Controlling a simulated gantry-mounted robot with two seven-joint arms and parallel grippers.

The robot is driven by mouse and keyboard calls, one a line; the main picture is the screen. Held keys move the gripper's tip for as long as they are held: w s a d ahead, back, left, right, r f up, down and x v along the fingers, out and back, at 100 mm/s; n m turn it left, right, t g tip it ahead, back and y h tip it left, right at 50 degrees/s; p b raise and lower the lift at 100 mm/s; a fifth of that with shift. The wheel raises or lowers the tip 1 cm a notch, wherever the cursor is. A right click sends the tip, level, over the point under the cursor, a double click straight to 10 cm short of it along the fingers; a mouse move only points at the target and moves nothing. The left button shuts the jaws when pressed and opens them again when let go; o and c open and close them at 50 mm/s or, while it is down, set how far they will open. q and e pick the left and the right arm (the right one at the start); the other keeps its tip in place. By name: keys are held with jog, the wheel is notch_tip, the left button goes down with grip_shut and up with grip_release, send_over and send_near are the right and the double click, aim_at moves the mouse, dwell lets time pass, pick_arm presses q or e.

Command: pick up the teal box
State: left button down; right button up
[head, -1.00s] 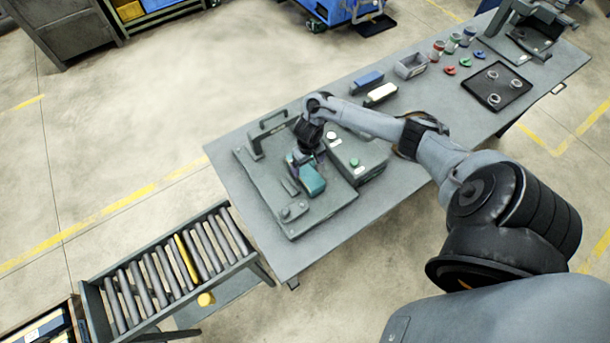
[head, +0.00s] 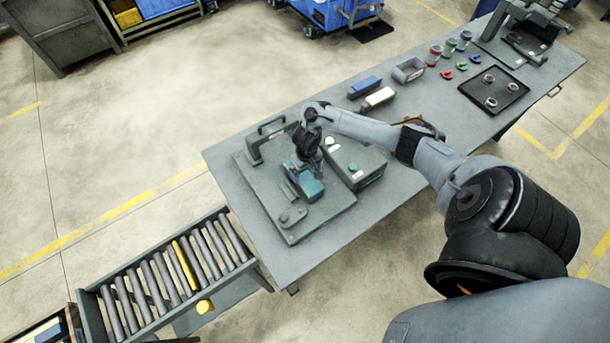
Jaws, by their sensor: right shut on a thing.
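The teal box (head: 310,187) is at the grey fixture plate (head: 282,220) on the left end of the workbench. My right gripper (head: 304,170) is above the box, pointing down, and is shut on it. The gripper and wrist cover part of the box. I cannot tell whether the box touches the plate or is slightly raised. My left gripper is not in view.
A grey control box with a green button (head: 369,174) stands close right of the teal box. A handled clamp frame (head: 268,138) stands behind it. Blue and white bins (head: 380,97) and a black tray (head: 508,82) lie farther right. A roller conveyor (head: 165,275) is at lower left.

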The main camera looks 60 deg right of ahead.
aim_at(306, 173)
jog(key=shift+r, duration=0.15)
jog(key=shift+r, duration=1.1)
jog(key=shift+r+p, duration=0.35)
jog(key=shift+r, duration=0.5)
jog(key=s+d+r, duration=0.1)
jog(key=s+r, duration=0.2)
jog(key=s, duration=0.2)
jog(key=s+d+r+p, duration=0.1)
jog(key=s+d+r, duration=0.1)
jog(key=s, duration=0.4)
jog(key=shift+r, duration=0.9)
jog(key=shift+s, duration=0.1)
jog(key=shift+a, duration=0.1)
